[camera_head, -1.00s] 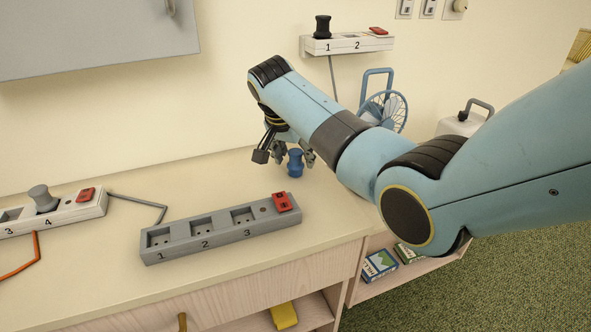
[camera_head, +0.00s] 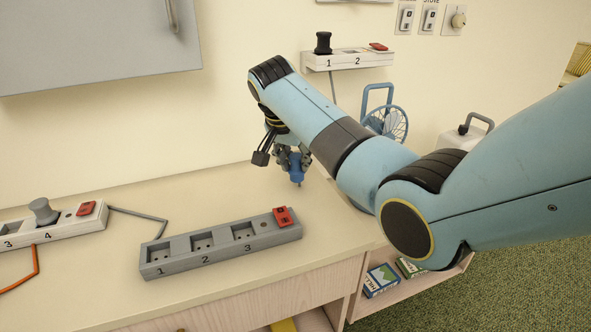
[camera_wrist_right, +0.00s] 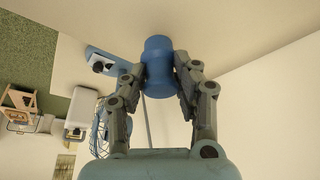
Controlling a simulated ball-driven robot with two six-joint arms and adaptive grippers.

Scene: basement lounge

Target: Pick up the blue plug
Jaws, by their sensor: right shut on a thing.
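The blue plug (camera_head: 297,167) is held between the fingers of my right gripper (camera_head: 291,158), with its metal pin pointing down above the beige counter. In the right wrist view the plug (camera_wrist_right: 158,66) stands between the two fingertips of the gripper (camera_wrist_right: 160,80), which touch its sides. Its upper part in the head view is partly hidden by the fingers. My left gripper is not in view.
A grey power strip (camera_head: 222,246) with empty sockets 1, 2, 3 and a red switch lies on the counter (camera_head: 215,195). A white strip (camera_head: 60,229) with a grey plug (camera_head: 42,211) lies at left. A wall strip (camera_head: 350,60) holds a black plug (camera_head: 323,43).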

